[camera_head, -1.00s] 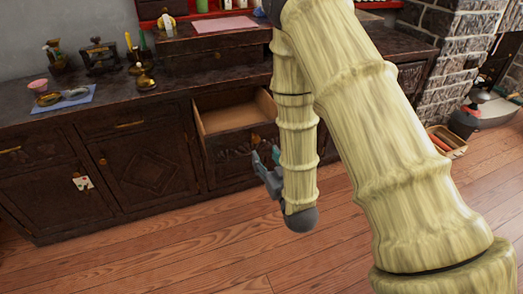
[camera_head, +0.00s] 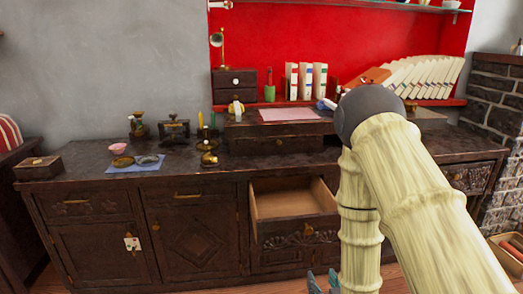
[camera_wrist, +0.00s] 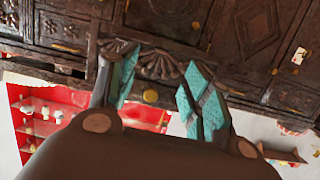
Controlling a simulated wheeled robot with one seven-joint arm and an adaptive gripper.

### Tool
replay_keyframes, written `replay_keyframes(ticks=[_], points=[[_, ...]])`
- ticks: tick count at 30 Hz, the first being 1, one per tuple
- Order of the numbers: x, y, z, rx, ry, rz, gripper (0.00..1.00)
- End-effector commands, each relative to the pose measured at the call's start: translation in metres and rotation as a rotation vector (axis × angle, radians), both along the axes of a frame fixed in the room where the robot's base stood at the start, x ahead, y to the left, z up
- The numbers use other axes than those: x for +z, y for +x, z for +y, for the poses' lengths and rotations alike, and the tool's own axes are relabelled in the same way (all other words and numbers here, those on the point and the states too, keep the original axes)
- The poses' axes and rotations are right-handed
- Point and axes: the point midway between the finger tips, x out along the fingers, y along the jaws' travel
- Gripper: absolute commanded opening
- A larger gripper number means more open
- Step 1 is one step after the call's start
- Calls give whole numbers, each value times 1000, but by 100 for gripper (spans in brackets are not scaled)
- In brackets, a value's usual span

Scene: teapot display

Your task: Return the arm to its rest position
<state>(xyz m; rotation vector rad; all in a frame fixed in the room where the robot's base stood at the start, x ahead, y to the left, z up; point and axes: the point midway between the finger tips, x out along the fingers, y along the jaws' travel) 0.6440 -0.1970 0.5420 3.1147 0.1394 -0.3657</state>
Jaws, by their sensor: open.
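My arm is bent in front of the cabinet, at the right of the head view. The drawer looks empty inside.
The dark wooden cabinet (camera_head: 195,235) runs along the wall. Its top bears a blue cloth (camera_head: 137,166) with small dishes, brass items and a pink sheet (camera_head: 290,115). Books (camera_head: 305,82) stand in the red alcove. A brick structure (camera_head: 493,95) stands at right.

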Motion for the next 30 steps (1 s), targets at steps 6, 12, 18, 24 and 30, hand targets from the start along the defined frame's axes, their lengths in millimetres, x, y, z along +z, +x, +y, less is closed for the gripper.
replay_keyframes(ticks=[6, 12, 18, 24, 30], points=[[-108, -69, -14, -38, -18, 386, 50], [-184, -155, -23, -64, -29, 735, 50], [-227, -237, -28, -83, -35, 1016, 50], [-246, -299, -30, -93, -34, 1214, 50], [-242, -340, -30, -98, -34, 1344, 50]])
